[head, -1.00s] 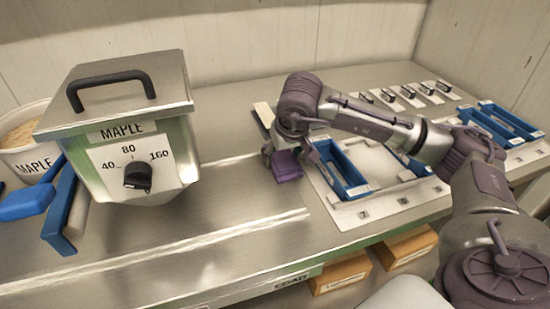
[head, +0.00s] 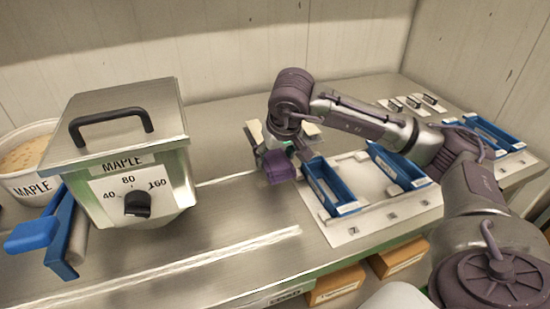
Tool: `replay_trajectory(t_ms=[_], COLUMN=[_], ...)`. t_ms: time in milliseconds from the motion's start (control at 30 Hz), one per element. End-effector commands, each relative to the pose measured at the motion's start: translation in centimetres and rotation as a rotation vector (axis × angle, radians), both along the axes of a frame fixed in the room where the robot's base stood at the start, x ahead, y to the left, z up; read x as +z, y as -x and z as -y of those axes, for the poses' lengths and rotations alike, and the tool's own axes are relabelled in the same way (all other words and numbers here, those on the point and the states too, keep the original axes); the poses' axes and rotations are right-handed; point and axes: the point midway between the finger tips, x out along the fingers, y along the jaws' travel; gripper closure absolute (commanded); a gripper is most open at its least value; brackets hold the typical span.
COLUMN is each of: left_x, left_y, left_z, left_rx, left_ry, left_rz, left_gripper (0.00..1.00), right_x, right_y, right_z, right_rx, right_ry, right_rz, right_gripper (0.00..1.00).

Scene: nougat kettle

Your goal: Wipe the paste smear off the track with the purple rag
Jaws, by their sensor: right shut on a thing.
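The purple rag (head: 276,167) is a small block-like bundle near the right ends of the two pale rails of the track (head: 190,263). My right gripper (head: 284,152) comes in from the right and is shut on the rag. I cannot tell whether the rag touches the steel top or is slightly above it. I see no clear paste smear; the rag and gripper hide the end of the far rail, and the kettle hides part of the track. My left gripper is not in view.
The MAPLE kettle (head: 125,160) stands left, beside a MAPLE tub (head: 22,160) and a blue-handled tool (head: 60,240). Right of the rag, a white board (head: 350,235) carries blue trays (head: 333,186). The steel top (head: 220,225) between the rails is clear.

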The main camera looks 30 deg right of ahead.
Motion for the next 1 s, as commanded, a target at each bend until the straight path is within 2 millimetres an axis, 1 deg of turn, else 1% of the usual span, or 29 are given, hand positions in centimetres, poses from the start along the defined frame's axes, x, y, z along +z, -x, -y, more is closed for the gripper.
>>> replay_trajectory(t_ms=[33, 367, 467, 733, 1000], left_x=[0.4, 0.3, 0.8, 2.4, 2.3], left_y=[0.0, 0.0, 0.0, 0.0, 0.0], left_z=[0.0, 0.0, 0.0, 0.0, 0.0], left_rx=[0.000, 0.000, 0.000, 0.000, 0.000], left_ry=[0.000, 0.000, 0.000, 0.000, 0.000], left_rz=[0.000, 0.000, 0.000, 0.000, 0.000], left_gripper=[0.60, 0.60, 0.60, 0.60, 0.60], right_x=[0.5, 0.5, 1.1, 3.4, 3.4], right_y=[0.0, 0.0, 0.0, 0.0, 0.0], right_z=[0.0, 0.0, 0.0, 0.0, 0.0], right_rx=[0.000, 0.000, 0.000, 0.000, 0.000], right_ry=[0.000, 0.000, 0.000, -0.001, -0.001], right_rz=[0.000, -0.001, -0.001, 0.000, -0.001], right_gripper=[0.60, 0.60, 0.60, 0.60, 0.60])
